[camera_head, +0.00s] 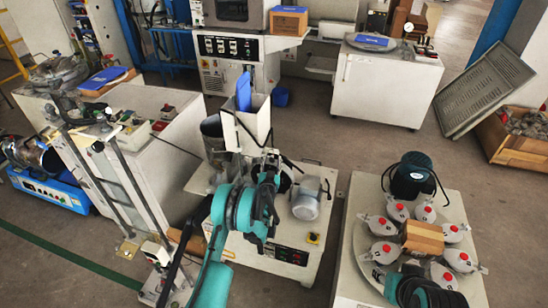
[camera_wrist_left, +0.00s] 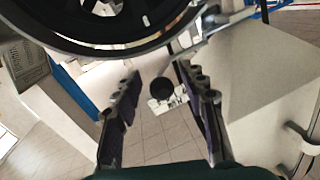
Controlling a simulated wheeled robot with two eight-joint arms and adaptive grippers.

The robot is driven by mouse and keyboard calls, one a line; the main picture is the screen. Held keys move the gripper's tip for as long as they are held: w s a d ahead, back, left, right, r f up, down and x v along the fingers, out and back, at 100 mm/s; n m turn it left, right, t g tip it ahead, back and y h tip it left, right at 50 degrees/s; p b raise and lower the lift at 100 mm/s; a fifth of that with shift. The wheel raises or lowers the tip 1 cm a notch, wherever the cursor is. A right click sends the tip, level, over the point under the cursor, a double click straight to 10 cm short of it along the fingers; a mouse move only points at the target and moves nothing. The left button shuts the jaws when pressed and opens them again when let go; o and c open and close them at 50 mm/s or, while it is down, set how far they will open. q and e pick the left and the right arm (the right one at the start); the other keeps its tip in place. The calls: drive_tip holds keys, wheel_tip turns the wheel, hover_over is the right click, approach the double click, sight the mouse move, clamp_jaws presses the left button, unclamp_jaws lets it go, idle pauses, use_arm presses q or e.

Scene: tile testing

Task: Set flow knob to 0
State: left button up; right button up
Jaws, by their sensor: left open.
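A small round black knob (camera_wrist_left: 161,89), which looks like the flow knob, sits by a pale plate in the left wrist view. It shows between the two dark fingers of my left gripper (camera_wrist_left: 159,73). The fingers are spread wide, with a visible gap on both sides of the knob. I cannot tell how far the knob is beyond the fingertips, and its markings are too small to read. In the head view my teal left arm reaches up to the machine with the white hopper (camera_head: 246,123). The knob is hidden there. My right gripper is not clearly visible.
A large dark round rim (camera_wrist_left: 100,45) crosses the top of the left wrist view, close above the fingers. A pale panel (camera_wrist_left: 265,75) stands at right. In the head view, a grey motor (camera_head: 306,203) stands right of my left arm. A cart (camera_head: 350,245) holds several red-capped pots.

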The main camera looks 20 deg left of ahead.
use_arm(q)
drive_tip(key=shift+s+r, duration=0.15)
clamp_jaws()
drive_tip(key=shift+a, duration=1.45)
unclamp_jaws()
drive_tip(key=shift+a, duration=0.1)
